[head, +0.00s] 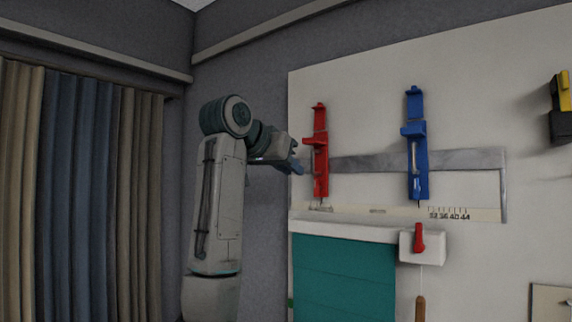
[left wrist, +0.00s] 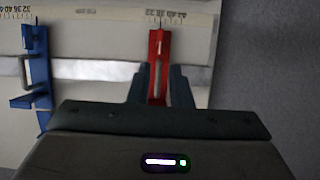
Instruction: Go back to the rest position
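My left gripper (head: 297,166) is at the end of my raised arm, just left of the red slider (head: 320,160) on the white wall board (head: 470,80). In the left wrist view the two dark fingers of the left gripper (left wrist: 158,88) are spread apart, with the red slider (left wrist: 158,55) showing beyond and between them. I see no clear grip on it; whether a finger touches it is hard to tell. My right gripper is in neither view.
A blue slider (head: 416,150) hangs right of the red one, over a grey metal rail (head: 370,160). Below are a white roller bar (head: 345,226), a teal cloth (head: 343,275) and a red lever (head: 419,238). Curtains (head: 80,190) hang at left. A yellow-black device (head: 563,115) is far right.

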